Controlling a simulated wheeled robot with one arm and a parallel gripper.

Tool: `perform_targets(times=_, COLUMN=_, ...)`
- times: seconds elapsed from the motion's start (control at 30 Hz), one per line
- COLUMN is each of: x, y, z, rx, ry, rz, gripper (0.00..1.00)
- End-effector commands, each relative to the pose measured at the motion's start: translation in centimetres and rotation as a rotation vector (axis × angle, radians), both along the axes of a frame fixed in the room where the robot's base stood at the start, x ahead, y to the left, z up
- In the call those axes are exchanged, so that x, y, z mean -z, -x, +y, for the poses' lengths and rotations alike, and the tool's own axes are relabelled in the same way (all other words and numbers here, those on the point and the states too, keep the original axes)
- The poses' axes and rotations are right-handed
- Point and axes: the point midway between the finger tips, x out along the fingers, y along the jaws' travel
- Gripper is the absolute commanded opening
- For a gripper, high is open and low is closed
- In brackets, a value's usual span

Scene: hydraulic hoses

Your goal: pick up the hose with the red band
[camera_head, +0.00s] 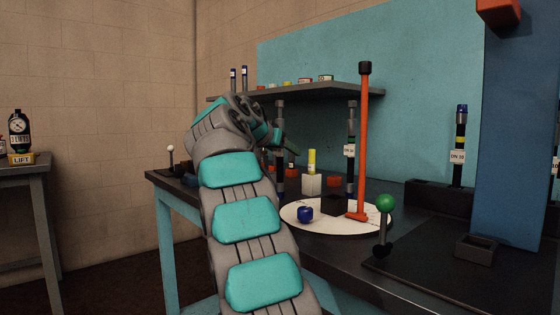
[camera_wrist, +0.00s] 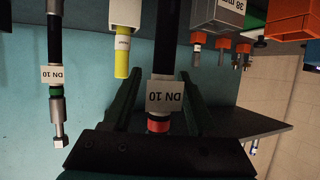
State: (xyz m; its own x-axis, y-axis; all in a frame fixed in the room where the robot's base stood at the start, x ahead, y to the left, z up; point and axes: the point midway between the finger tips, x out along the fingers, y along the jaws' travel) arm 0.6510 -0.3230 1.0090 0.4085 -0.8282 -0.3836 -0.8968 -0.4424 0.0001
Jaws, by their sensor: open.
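The hose with the red band shows in the wrist view, which is upside down, as a dark hose with a DN 10 label (camera_wrist: 165,92) and a red band (camera_wrist: 158,127). It lies between the two dark green fingers of my gripper (camera_wrist: 160,85), which are open, with a gap visible on either side. In the head view my gripper (camera_head: 284,140) is in front of the shelf and covers much of this hose; its lower end (camera_head: 280,186) shows below. Whether a finger touches the hose I cannot tell.
A yellow rod (camera_head: 312,160) in a white block stands between. A red post (camera_head: 364,140) rises from a white disc (camera_head: 325,226). A shelf (camera_head: 300,92) is above.

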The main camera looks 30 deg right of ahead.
Motion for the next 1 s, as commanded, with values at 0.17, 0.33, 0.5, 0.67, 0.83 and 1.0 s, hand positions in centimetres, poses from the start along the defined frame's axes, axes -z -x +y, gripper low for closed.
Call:
perform_targets(times=0.17, x=-0.02, y=-0.01, z=0.04, rx=-0.001, ry=0.001, rz=-0.001, gripper=0.57)
perform_targets(times=0.33, x=-0.02, y=-0.02, z=0.05, rx=-0.001, ry=0.001, rz=-0.001, gripper=0.38)
perform_targets(times=0.5, x=-0.01, y=-0.03, z=0.06, rx=-0.001, ry=0.001, rz=-0.001, gripper=0.19)
perform_targets(times=0.67, x=-0.02, y=-0.02, z=0.06, rx=-0.001, ry=0.001, rz=-0.001, gripper=0.01)
perform_targets(times=0.83, x=-0.02, y=-0.02, z=0.06, rx=-0.001, ry=0.001, rz=-0.001, gripper=0.0)
perform_targets(times=1.0, x=-0.02, y=-0.02, z=0.06, rx=-0.001, ry=0.001, rz=-0.001, gripper=0.0)
